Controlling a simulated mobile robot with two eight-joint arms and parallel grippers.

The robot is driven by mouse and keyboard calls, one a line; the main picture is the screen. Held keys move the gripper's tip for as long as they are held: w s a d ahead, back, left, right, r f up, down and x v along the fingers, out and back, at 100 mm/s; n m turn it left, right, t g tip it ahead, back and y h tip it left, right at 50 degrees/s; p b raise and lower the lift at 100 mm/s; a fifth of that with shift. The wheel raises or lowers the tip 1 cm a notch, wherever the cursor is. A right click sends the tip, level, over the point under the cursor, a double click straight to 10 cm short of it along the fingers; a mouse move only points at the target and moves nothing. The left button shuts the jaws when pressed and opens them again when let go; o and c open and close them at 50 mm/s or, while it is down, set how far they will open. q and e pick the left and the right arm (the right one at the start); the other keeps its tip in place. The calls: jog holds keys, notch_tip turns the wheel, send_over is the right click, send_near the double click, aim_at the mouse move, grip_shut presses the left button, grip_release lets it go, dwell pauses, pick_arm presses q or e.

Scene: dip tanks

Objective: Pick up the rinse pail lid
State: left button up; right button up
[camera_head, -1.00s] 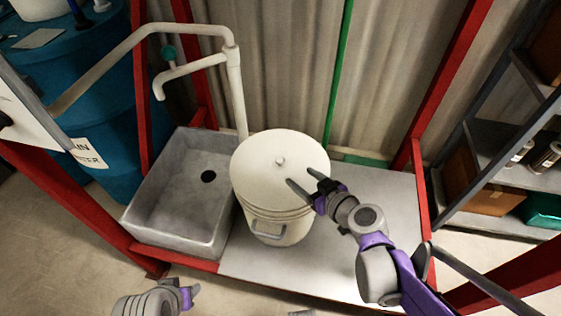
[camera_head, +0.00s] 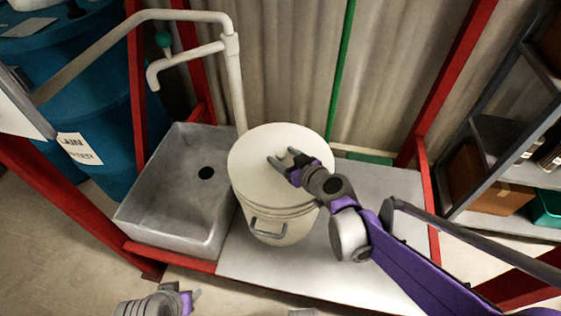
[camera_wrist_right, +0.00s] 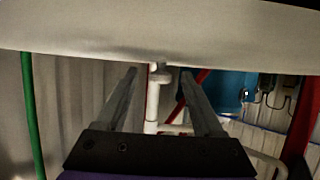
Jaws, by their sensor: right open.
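The rinse pail lid (camera_head: 265,142) is a round cream disc lying flat on the cream rinse pail (camera_head: 282,228). My right gripper (camera_head: 283,157) is open over the middle of the lid, its fingers pointing across it. My fingers hide the knob in the head view. My left gripper (camera_head: 188,302) is low at the bottom edge, away from the lid; its jaw opening is unclear.
A grey sink (camera_head: 170,190) stands just left of the pail, with a white pipe and spout (camera_head: 234,90) behind. Red frame posts (camera_head: 462,70) stand around the grey platform (camera_head: 260,265). A blue barrel (camera_head: 60,70) is at left, shelves (camera_head: 500,150) at right.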

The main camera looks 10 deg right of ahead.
grip_shut()
dwell(0.3)
dwell(1.1)
